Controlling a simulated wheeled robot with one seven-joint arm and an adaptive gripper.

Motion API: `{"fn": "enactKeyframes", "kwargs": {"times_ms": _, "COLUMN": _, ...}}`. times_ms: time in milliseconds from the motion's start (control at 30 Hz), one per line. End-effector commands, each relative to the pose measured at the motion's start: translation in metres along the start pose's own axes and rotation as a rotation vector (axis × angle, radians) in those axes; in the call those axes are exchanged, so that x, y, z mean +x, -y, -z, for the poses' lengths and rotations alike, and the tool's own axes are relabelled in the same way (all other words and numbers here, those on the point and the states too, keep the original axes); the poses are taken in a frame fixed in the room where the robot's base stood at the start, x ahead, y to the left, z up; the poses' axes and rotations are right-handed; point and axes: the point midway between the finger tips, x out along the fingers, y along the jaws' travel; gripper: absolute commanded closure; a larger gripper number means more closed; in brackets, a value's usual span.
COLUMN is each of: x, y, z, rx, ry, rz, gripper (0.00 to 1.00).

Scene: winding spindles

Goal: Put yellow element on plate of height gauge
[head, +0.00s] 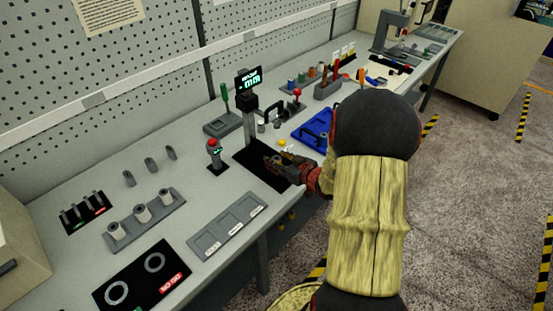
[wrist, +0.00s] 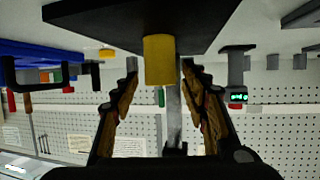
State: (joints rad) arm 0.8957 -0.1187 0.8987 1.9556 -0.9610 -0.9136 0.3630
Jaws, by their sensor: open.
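A yellow cylindrical element (wrist: 159,62) shows in the wrist view, which is upside down. It appears to stand upright on the black plate (wrist: 100,22) of the height gauge. My gripper (wrist: 158,66) is open, with one finger on each side of the element and visible gaps to both. In the head view my gripper (head: 272,160) is low over the black plate (head: 245,155), and the element is hidden or too small to tell. The gauge's column (head: 250,125) rises behind, with a lit display (head: 248,80) on top.
A device with a red top (head: 214,150) stands left of the plate. A blue tray (head: 315,128) lies to the right. Another small yellow piece (head: 282,142) is behind my gripper. A grey sectioned tray (head: 228,228) lies in front; a perforated wall backs the table.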

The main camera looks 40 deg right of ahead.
Motion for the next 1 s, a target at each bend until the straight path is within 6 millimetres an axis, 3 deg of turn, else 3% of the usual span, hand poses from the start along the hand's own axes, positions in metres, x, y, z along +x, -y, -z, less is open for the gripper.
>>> {"fn": "enactKeyframes", "kwargs": {"times_ms": 300, "x": -0.066, "y": -0.002, "z": 0.002, "rx": 0.002, "ry": 0.001, "rz": -0.005, "gripper": 0.55}}
{"fn": "enactKeyframes", "kwargs": {"times_ms": 500, "x": -0.097, "y": -0.001, "z": 0.002, "rx": 0.002, "ry": 0.0, "rz": -0.003, "gripper": 0.55}}
{"fn": "enactKeyframes", "kwargs": {"times_ms": 767, "x": -0.11, "y": -0.001, "z": 0.004, "rx": -0.013, "ry": 0.01, "rz": -0.01, "gripper": 0.55}}
{"fn": "enactKeyframes", "kwargs": {"times_ms": 867, "x": -0.104, "y": -0.003, "z": 0.019, "rx": -0.063, "ry": 0.047, "rz": -0.047, "gripper": 0.55}}
{"fn": "enactKeyframes", "kwargs": {"times_ms": 1000, "x": -0.097, "y": -0.003, "z": 0.059, "rx": -0.152, "ry": 0.13, "rz": -0.147, "gripper": 0.55}}
